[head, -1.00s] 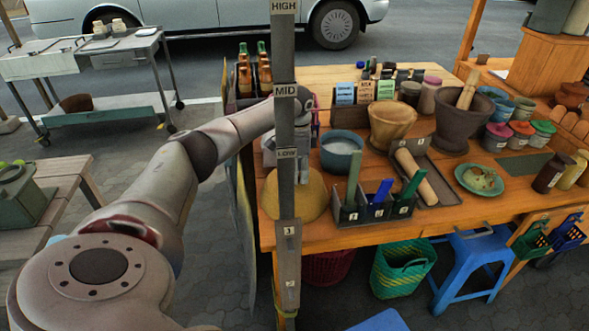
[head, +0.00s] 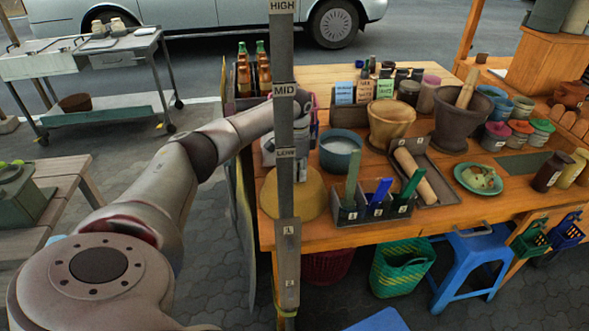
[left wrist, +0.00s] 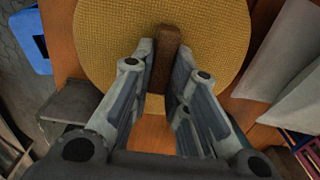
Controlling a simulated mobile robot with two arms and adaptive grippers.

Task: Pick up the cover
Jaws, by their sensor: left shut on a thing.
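The cover (head: 311,196) is a round, yellow woven piece at the near left part of the wooden table, partly hidden by the upright post in the head view. In the left wrist view the cover (left wrist: 105,35) fills the top, with a brown bar handle (left wrist: 164,62) on it. My left gripper (left wrist: 164,85) is shut on this handle, one finger on each side. In the head view the left gripper (head: 268,150) is above the cover and largely behind the post. I cannot tell whether the cover is clear of the table. My right gripper is not in view.
The marked grey post (head: 285,190) stands before the table's left end. A blue-grey bowl (head: 340,165) and a rack with green and blue handles (head: 372,212) sit right of the cover. A wooden mortar (head: 390,125) and bottles (head: 262,72) stand farther back.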

